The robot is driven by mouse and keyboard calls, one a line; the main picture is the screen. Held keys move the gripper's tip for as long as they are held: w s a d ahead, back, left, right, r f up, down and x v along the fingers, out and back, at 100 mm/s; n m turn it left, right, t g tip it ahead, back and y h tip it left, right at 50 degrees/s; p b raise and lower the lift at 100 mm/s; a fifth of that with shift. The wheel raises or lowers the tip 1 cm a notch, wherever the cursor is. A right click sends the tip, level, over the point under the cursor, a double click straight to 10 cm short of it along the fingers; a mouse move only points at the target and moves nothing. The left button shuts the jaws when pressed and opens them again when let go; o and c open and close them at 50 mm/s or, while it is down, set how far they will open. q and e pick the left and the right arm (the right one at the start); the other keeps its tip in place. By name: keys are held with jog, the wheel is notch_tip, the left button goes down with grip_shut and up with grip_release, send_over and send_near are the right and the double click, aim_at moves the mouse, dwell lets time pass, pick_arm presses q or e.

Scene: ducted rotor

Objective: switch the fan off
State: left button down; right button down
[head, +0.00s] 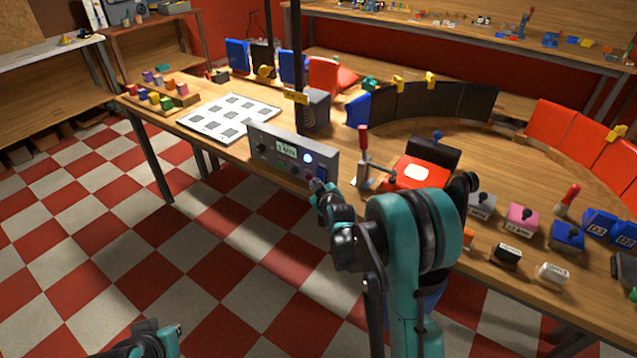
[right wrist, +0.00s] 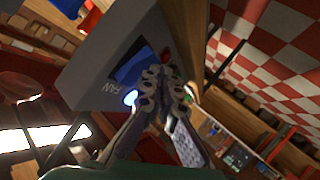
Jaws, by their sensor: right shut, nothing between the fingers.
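A grey control box (head: 270,148) stands at the near edge of the bench, with a small display, knobs and a lit white-blue lamp (head: 308,158). A blue rocker switch (head: 321,173) is at its right end. In the right wrist view the blue switch (right wrist: 132,66) sits beside the word FAN, with the lamp (right wrist: 130,97) glowing. My right gripper (head: 318,185) is shut and empty, its fingertips (right wrist: 165,76) close in front of the switch and partly covering it. I cannot tell whether they touch. Part of my left arm end (head: 150,342) shows at the bottom left, its fingers unclear.
A dark box with a round grille (head: 314,110) stands behind the control box. A white sheet with grey squares (head: 230,117) lies left. Open checkered floor is in front of the bench.

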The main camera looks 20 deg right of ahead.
jog(key=shift+w+d+f, duration=0.2)
jog(key=shift+w+d, duration=0.05)
jog(key=shift+d, duration=0.1)
dwell(0.4)
jog(key=shift+a, duration=0.1)
jog(key=shift+s+a+r, duration=0.4)
jog(key=shift+s+a, duration=0.1)
jog(key=shift+a, duration=0.1)
jog(key=shift+s+a+r+p, duration=0.25)
jog(key=shift+s+a+r, duration=0.4)
jog(key=shift+a, duration=0.25)
jog(key=shift+s+a+r+p, duration=0.2)
jog(key=shift+s+a+r, duration=0.2)
jog(key=shift+s+a, duration=0.45)
jog(key=shift+r, duration=0.1)
jog(key=s+a+r+m+g, duration=0.1)
jog(key=s+m+g, duration=0.1)
jog(key=s, duration=1.5)
jog(key=s+a+r+m+g, duration=0.1)
jog(key=s+r+m+g, duration=0.1)
jog(key=s, duration=1.5)
jog(key=m+g, duration=0.1)
jog(key=g, duration=0.1)
jog(key=shift+s+r+m+g, duration=0.25)
jog(key=shift+s+m+g, duration=0.05)
jog(key=shift+s, duration=0.1)
